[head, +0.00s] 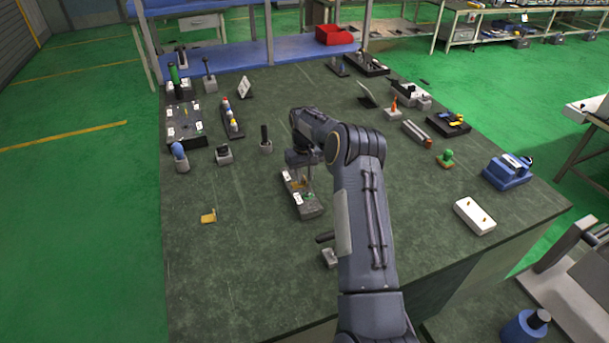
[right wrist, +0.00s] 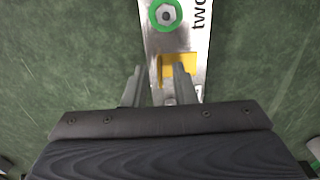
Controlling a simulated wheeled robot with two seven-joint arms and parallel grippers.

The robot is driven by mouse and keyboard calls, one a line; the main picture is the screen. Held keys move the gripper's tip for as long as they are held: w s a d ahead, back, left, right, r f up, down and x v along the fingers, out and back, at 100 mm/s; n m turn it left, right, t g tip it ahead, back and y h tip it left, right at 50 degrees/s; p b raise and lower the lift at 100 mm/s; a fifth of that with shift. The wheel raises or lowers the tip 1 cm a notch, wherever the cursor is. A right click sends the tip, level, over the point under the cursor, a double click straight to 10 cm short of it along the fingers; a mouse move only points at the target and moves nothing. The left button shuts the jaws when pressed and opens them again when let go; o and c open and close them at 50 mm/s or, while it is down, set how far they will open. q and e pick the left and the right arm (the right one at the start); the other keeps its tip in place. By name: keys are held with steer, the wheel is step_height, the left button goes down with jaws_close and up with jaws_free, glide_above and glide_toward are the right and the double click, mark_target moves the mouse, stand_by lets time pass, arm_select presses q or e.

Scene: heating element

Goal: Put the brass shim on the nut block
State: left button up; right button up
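A long grey metal block (head: 310,208) with white labels, which looks like the nut block, lies mid-table under my right gripper (head: 298,180). In the right wrist view the block (right wrist: 185,40) carries a green-ringed nut (right wrist: 165,14) and the printed word "two". A yellow brass piece (right wrist: 190,62), which looks like the shim, is on the block below the nut. My right gripper (right wrist: 159,76) has its fingers apart; the right finger overlaps the brass piece and the left is beside the block's edge. Whether they touch it I cannot tell. My left gripper is not in view.
Another yellow piece (head: 208,216) lies alone on the table to the left. A black post on a base (head: 265,146) stands behind the block. A white two-hole block (head: 474,216) and a blue device (head: 508,172) are at the right. The front left of the table is clear.

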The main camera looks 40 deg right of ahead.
mark_target(304, 177)
step_height(304, 177, up, 12)
steer(key=b, duration=0.1)
steer(key=s+a+r+n+t+y, duration=0.1)
steer(key=s+a+r+t+y, duration=0.15)
steer(key=s+a+r, duration=1.1)
steer(key=s+a+f+t, duration=0.1)
steer(key=s+a+f, duration=0.1)
steer(key=s+a, duration=0.3)
steer(key=s+a+f+t+y, duration=0.1)
steer(key=s+a+f, duration=0.2)
steer(key=s, duration=0.6)
steer(key=s+a+f+n+t, duration=0.1)
steer(key=s+a+f, duration=0.2)
steer(key=s+a, duration=0.4)
steer(key=shift+f, duration=0.15)
steer(key=shift+s+d, duration=0.15)
